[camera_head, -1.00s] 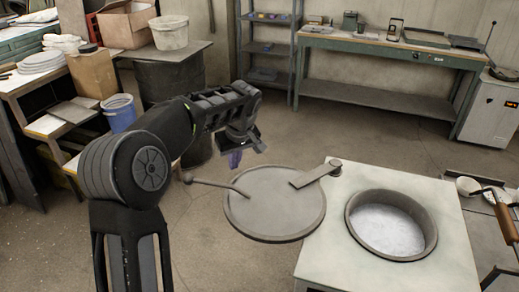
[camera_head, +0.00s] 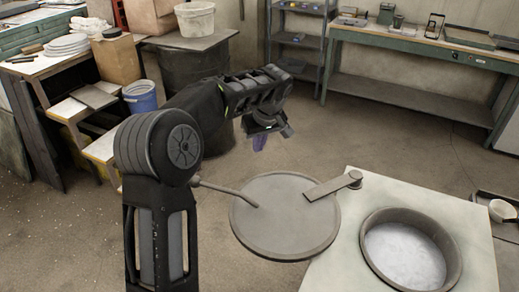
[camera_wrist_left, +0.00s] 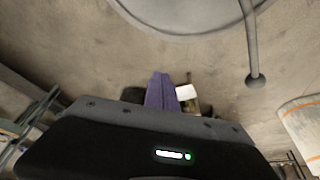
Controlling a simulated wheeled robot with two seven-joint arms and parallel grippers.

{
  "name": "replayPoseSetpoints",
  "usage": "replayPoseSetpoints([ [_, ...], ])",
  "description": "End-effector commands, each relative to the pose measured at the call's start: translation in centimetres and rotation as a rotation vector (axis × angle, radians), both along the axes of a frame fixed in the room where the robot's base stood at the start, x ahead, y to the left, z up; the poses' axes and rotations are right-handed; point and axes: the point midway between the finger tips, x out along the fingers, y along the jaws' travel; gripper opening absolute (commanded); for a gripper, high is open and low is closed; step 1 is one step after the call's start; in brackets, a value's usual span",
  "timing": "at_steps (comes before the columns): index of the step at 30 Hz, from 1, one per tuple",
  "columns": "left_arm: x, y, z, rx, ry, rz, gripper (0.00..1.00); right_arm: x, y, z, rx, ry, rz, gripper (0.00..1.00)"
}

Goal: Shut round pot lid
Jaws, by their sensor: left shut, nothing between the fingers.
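The round grey lid (camera_head: 285,218) is swung out to the left of the pot, held by a flat arm on a pivot (camera_head: 354,178) at the stand's back corner. A rod handle (camera_head: 225,194) sticks out from the lid toward the left. The round pot (camera_head: 405,250) in the pale stand is uncovered, with a pale surface inside. My left gripper (camera_head: 260,142) hangs behind the lid, apart from it, with purple fingers. In the left wrist view the purple fingers (camera_wrist_left: 160,92) are together and empty. The lid's edge (camera_wrist_left: 190,32) and the knob-ended handle (camera_wrist_left: 255,80) show above them.
A green workbench (camera_head: 420,60) and a metal shelf (camera_head: 300,45) stand along the back wall. A dark barrel (camera_head: 185,70), a blue bucket (camera_head: 140,97) and a cluttered table are at the left. Floor between the lid and the bench is clear.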

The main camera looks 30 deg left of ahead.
Motion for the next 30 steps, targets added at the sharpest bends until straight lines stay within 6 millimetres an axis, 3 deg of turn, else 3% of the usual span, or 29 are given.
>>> replayPoseSetpoints([
  [14,1.5,2.5,-8.2,-0.003,0.003,0.002,0.00,-0.3,-0.1,2.1,-0.006,0.008,-0.002,0.49],
  [21,-0.2,-0.3,-8.4,-0.002,0.001,-0.001,0.00,-0.4,-0.2,3.0,-0.009,0.013,-0.004,0.49],
  [30,-0.6,-0.9,-8.6,-0.002,-0.001,0.001,0.00,-0.4,-0.2,3.1,-0.009,0.014,-0.004,0.49],
])
